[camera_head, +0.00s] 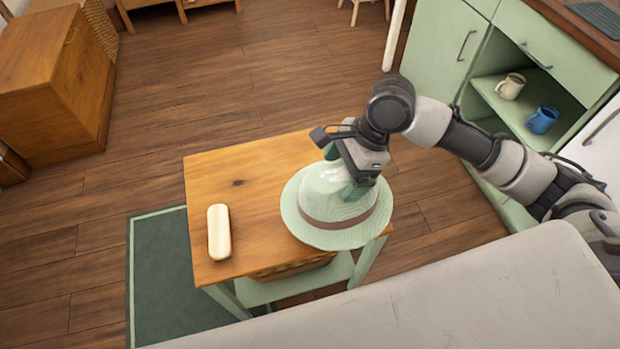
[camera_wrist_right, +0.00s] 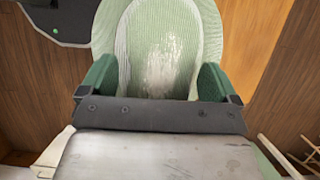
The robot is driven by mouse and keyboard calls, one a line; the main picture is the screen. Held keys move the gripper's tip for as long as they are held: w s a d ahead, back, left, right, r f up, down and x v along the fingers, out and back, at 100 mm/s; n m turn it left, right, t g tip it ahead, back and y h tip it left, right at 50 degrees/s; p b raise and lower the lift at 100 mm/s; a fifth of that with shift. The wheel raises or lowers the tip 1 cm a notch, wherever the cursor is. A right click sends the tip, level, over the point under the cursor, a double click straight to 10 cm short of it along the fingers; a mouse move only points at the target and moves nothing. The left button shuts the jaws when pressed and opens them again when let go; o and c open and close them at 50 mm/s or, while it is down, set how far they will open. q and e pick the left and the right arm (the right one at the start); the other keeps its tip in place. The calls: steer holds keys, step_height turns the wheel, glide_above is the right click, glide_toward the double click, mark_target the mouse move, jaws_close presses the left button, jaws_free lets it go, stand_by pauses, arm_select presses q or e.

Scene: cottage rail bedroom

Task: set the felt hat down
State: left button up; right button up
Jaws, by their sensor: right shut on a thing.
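The felt hat (camera_head: 318,221) is pale green with a brown band and a wide brim. It is at the right part of the small wooden table (camera_head: 262,172), its brim reaching past the table's right and front edges. My right gripper (camera_head: 345,172) is above the hat, shut on its crown. In the right wrist view the hat (camera_wrist_right: 160,45) sits between the two green fingers of the gripper (camera_wrist_right: 158,82). I cannot tell whether the brim touches the tabletop or is slightly above it. My left gripper is not in view.
A cream oblong case (camera_head: 219,232) lies on the table's left side; bare wood lies between it and the hat. A basket (camera_head: 290,268) is on the shelf below. A green cabinet with a white mug (camera_head: 510,86) and blue mug (camera_head: 542,120) stands right. A green rug (camera_head: 165,270) lies left.

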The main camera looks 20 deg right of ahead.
steer(key=w+a+f, duration=0.2)
steer(key=w+a, duration=0.1)
steer(key=w+a+f+b, duration=0.1)
steer(key=w, duration=0.1)
steer(key=shift+w+a+f, duration=0.1)
steer(key=shift+a+f, duration=0.05)
steer(key=shift+f, duration=0.05)
steer(key=shift+w+a+f, duration=0.1)
steer(key=shift+f, duration=0.1)
steer(key=f, duration=0.1)
steer(key=f+b, duration=0.1)
steer(key=f, duration=0.1)
steer(key=shift+d, duration=0.3)
steer(key=shift+a+f, duration=0.1)
steer(key=shift+f, duration=0.3)
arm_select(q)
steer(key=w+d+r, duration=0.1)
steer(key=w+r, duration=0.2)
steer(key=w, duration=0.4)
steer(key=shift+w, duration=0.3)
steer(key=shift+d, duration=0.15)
arm_select(e)
steer(key=shift+r, duration=0.1)
steer(key=o, duration=0.8)
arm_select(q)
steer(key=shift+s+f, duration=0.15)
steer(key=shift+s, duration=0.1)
arm_select(e)
steer(key=shift+o, duration=0.5)
